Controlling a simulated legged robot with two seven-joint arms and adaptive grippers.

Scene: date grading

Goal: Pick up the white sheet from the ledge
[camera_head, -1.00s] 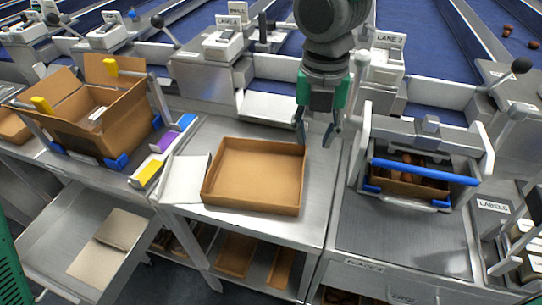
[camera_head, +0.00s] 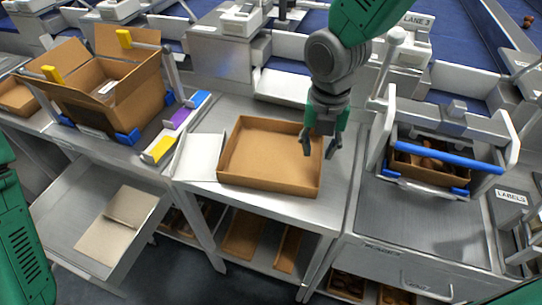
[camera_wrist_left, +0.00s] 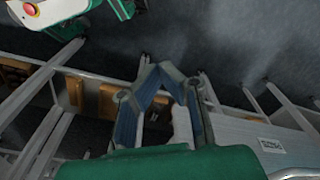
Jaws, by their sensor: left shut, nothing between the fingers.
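A flat white sheet (camera_head: 198,157) lies against the left side of a shallow cardboard tray (camera_head: 222,160) on the middle steel bench. Another flat white piece (camera_head: 283,87) lies on the ledge behind the tray; I cannot tell whether it is a loose sheet. My right gripper (camera_head: 320,150) points down with fingers apart and empty, by the tray's right back corner; I cannot tell its height. My left gripper (camera_wrist_left: 158,68) shows in the left wrist view, fingertips together and nothing between them, above the floor and bench frames. In the head view its fingers are out of frame.
An open carton (camera_head: 140,93) stands on the left bench. A caged box with a blue bar (camera_head: 437,165) stands on the right bench. A lower shelf at left holds a beige folder (camera_head: 115,222). Bare steel (camera_head: 345,185) lies right of the tray.

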